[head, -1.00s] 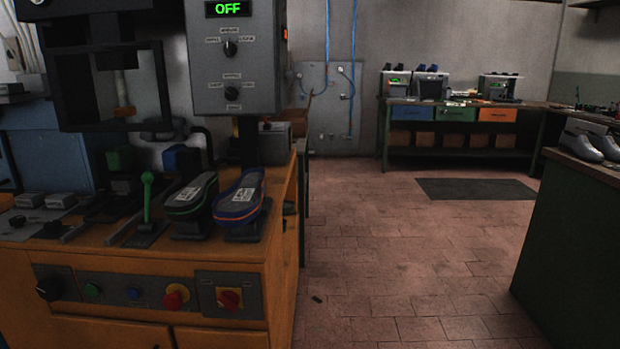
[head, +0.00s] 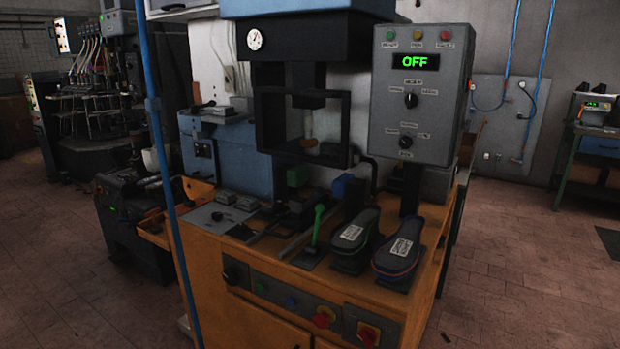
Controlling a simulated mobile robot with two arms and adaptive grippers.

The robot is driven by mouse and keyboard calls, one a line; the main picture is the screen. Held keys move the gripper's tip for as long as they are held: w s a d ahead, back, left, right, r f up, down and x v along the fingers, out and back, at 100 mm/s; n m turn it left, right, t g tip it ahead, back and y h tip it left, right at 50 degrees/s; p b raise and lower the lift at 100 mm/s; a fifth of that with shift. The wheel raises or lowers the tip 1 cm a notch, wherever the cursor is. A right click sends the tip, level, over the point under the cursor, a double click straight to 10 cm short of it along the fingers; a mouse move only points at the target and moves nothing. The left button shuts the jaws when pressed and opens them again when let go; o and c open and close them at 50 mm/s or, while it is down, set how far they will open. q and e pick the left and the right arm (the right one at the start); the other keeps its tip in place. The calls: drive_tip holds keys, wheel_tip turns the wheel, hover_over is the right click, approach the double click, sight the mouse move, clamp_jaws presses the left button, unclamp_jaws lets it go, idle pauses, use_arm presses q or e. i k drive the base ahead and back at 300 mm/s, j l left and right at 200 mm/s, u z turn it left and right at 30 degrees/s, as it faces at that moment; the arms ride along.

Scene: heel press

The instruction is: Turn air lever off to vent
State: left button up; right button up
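The heel press (head: 302,110) stands on an orange wooden cabinet (head: 245,318) in the middle of the head view. A green-handled lever (head: 317,222) stands nearly upright on a dark plate on the cabinet top. A blue vertical air pipe (head: 170,215) with a small fitting (head: 152,103) runs in front of the cabinet's left side. I cannot tell which part is the air lever, or whether it is set to vent. The grey control box (head: 418,95) shows a green OFF. A round gauge (head: 254,39) sits on the press. Neither of my grippers is in view.
The cabinet front carries a panel with a red knob (head: 324,317) and a red-yellow switch (head: 368,335). A dark machine (head: 130,225) stands at left. Floor is clear at far left and right.

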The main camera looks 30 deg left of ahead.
sight(176, 181)
drive_tip(key=u, duration=1.7)
drive_tip(key=i+j, duration=0.25)
drive_tip(key=i, duration=0.2)
drive_tip(key=i+j, duration=0.3)
drive_tip(key=i, duration=0.15)
drive_tip(key=i+j, duration=0.25)
drive_tip(key=i, duration=0.25)
drive_tip(key=i+j, duration=0.25)
drive_tip(key=i, duration=0.2)
